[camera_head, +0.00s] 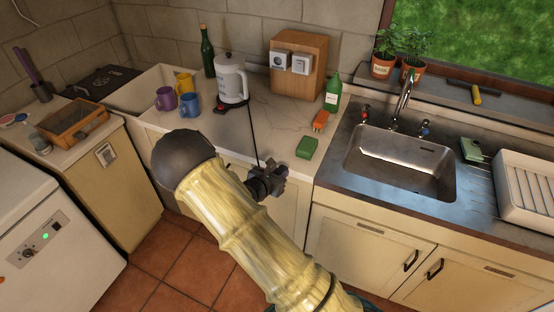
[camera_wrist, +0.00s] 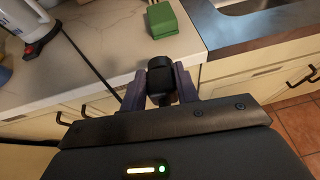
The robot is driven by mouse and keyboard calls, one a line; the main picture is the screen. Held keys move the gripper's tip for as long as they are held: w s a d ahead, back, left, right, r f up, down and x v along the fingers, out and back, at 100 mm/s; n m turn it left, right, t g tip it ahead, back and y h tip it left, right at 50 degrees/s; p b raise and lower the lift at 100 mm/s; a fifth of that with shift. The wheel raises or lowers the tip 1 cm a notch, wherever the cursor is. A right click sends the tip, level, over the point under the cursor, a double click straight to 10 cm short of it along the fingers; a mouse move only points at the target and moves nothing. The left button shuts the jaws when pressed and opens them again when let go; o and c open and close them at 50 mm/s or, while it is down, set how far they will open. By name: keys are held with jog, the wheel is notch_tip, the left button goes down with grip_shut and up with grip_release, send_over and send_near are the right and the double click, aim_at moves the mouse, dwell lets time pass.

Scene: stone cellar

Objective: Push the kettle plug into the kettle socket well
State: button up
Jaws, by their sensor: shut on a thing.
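The kettle (camera_head: 231,78) is white and stands on the worktop, with a dark cord (camera_head: 252,130) running from its base toward my gripper. My gripper (camera_head: 268,181) is in front of the worktop's front edge. In the wrist view, my gripper (camera_wrist: 165,84) is shut on the black kettle plug (camera_wrist: 161,80), with a finger on each side. The plug's pins cannot be seen. A wooden box (camera_head: 299,92) at the back of the worktop carries two white fittings: the left one is a socket with a dark round well (camera_head: 279,60), apart from the plug. The right fitting (camera_head: 302,63) looks like a switch.
A green block (camera_head: 307,147), an orange item (camera_head: 320,121) and a green bottle (camera_head: 333,92) stand near the worktop's right side. Coloured mugs (camera_head: 190,104) are left of the kettle. The sink (camera_head: 400,165) is right. Worktop before the box is mostly clear.

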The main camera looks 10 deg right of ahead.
jog(key=s+f+m+h, duration=0.1)
jog(key=s+f, duration=0.3)
jog(key=s, duration=0.2)
jog(key=s+d+f+m+g+h, duration=0.1)
jog(key=s+f, duration=0.2)
jog(key=s, duration=0.3)
jog(key=shift+s+d+f+g, duration=0.15)
jog(key=shift+s+f+g, duration=0.15)
jog(key=shift+f, duration=0.05)
